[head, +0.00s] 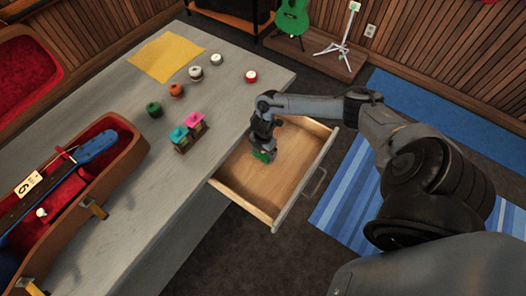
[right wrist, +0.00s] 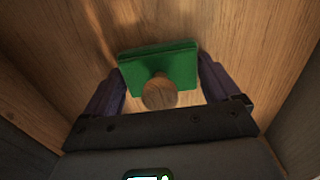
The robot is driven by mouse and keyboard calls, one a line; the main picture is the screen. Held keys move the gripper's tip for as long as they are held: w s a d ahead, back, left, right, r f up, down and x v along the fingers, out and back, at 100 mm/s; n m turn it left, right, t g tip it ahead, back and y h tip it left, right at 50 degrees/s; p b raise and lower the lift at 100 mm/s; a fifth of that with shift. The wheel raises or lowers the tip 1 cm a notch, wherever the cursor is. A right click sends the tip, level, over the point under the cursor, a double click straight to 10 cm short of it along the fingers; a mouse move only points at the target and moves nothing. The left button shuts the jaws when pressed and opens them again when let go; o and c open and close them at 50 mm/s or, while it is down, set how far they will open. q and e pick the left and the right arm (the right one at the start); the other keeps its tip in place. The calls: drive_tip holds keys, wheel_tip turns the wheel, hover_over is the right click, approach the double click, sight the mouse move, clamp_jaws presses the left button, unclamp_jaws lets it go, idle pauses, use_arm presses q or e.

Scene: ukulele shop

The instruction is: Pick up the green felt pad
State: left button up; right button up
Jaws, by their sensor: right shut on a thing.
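The green felt pad (right wrist: 180,67) has a round wooden knob on its near face. In the right wrist view it sits between the two dark fingers of my right gripper (right wrist: 160,88), which is shut on it. In the head view the pad (head: 262,156) shows as a small green patch under my right gripper (head: 264,150), inside the open wooden drawer (head: 290,150). I cannot tell whether the pad touches the drawer floor. My left gripper is not in view.
The drawer's front panel with its handle (head: 314,182) stands out from the grey workbench (head: 215,95). On the bench are small round pots, a pink and teal item (head: 188,132), a yellow cloth (head: 166,56) and an open red-lined case (head: 125,130) holding a blue-necked ukulele.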

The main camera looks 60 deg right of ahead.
wheel_tip(320, 180, up, 4)
drive_tip(key=shift+r+p, duration=0.1)
drive_tip(key=shift+p, duration=0.6)
drive_tip(key=s+d+r+p, duration=0.1)
drive_tip(key=s+d+r, duration=0.4)
drive_tip(key=d, duration=0.5)
drive_tip(key=shift+d+r, duration=0.2)
drive_tip(key=shift+r, duration=0.6)
drive_tip(key=shift+s, duration=0.1)
